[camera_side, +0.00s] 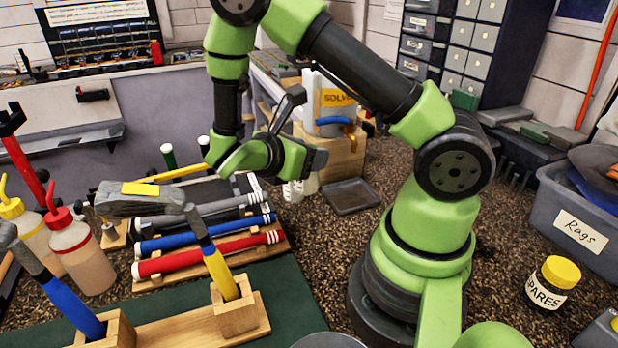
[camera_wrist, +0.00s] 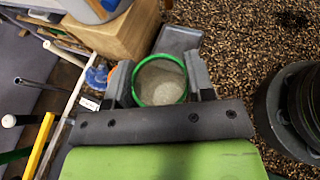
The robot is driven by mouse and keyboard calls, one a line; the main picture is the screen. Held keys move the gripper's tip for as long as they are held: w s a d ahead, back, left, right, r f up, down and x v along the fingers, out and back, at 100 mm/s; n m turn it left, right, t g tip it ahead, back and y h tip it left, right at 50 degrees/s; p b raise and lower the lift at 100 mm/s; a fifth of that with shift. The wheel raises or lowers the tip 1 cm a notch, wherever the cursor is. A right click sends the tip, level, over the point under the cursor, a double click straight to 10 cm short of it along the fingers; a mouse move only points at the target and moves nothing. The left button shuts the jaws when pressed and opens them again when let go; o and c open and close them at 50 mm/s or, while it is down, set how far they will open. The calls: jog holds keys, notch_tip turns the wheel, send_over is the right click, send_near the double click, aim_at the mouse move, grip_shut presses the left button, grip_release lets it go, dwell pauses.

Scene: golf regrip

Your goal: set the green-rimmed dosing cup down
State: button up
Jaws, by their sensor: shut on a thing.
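The green-rimmed dosing cup (camera_wrist: 160,82) sits between the two grey jaws of my gripper (camera_wrist: 159,88) in the wrist view. Its round green rim faces the camera, and its inside looks pale grey. My gripper is shut on it. In the side view my gripper (camera_side: 303,168) is left of my base, near the solvent container's wooden block. A pale piece, which looks like the cup (camera_side: 299,190), shows below the jaws, partly hidden. Whether it touches the bench is unclear. A shallow dark tray (camera_side: 351,196) lies just to its right; in the wrist view the tray (camera_wrist: 179,40) is beyond the cup.
A white solvent container (camera_side: 333,105) stands on a wooden block (camera_side: 340,155) behind my gripper. A rack of red, blue and grey grips (camera_side: 205,262) lies to the left. A hammer (camera_side: 210,245) stands upright in a wooden stand (camera_side: 236,312). Speckled bench (camera_side: 325,240) is bare in front of the tray.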

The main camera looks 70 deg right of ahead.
jog(key=shift+s+r+n+t+h, duration=0.2)
jog(key=shift+r+n+t, duration=0.1)
jog(key=shift+n+t, duration=0.25)
jog(key=shift+s+r+n+t+h, duration=0.15)
jog(key=shift+r+n+t, duration=0.1)
jog(key=shift+n+t, duration=0.25)
jog(key=shift+s+n+t, duration=0.1)
jog(key=shift+n+t, duration=0.15)
jog(key=shift+t, duration=0.2)
jog(key=shift+f, duration=0.3)
notch_tip(320, 180, down, 9)
jog(key=shift+f, duration=0.1)
jog(key=o, duration=0.9)
jog(key=shift+f, duration=0.15)
